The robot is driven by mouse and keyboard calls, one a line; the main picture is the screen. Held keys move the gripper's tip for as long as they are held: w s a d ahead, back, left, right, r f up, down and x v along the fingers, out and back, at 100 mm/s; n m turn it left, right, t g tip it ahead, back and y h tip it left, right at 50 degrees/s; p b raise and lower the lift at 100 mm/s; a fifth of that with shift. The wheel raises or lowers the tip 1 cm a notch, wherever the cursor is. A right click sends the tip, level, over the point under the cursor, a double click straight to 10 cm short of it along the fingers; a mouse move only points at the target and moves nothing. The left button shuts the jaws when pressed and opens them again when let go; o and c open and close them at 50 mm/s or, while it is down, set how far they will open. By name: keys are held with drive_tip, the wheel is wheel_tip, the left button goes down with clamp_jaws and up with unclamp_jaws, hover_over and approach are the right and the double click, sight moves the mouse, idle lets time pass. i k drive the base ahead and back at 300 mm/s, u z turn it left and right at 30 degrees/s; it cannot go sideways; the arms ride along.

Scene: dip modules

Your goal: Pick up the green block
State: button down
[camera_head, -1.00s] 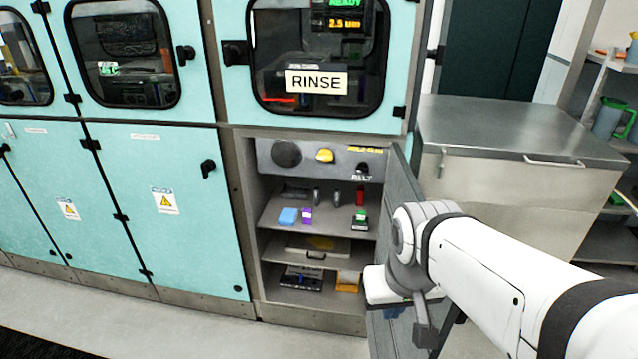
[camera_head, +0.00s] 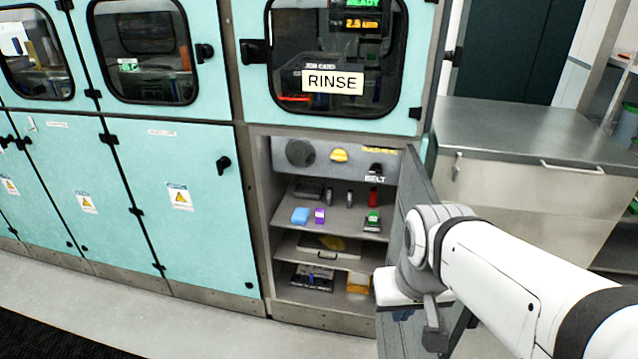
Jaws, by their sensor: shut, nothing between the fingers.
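The green block (camera_head: 373,217) is small and stands at the right end of the upper shelf in the open cabinet below the RINSE window. A dark part lies at its base; I cannot tell if it is the same object. My gripper (camera_head: 435,338) hangs at the end of my white arm, to the right of the cabinet opening and lower than the green block in the picture. It is shut and empty, apart from the block. Its fingertips are small and partly hidden by the wrist.
A blue block (camera_head: 300,215) and a purple block (camera_head: 320,215) stand on the same shelf, left of the green one. A red piece (camera_head: 373,196) is behind it. The open cabinet door (camera_head: 421,190) stands beside my arm. A steel counter (camera_head: 520,135) is on the right.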

sight(373, 217)
drive_tip(key=z, duration=0.05)
drive_tip(key=k, duration=0.55)
drive_tip(key=u, duration=1.25)
drive_tip(key=i, duration=1.75)
drive_tip(key=z, duration=2.25)
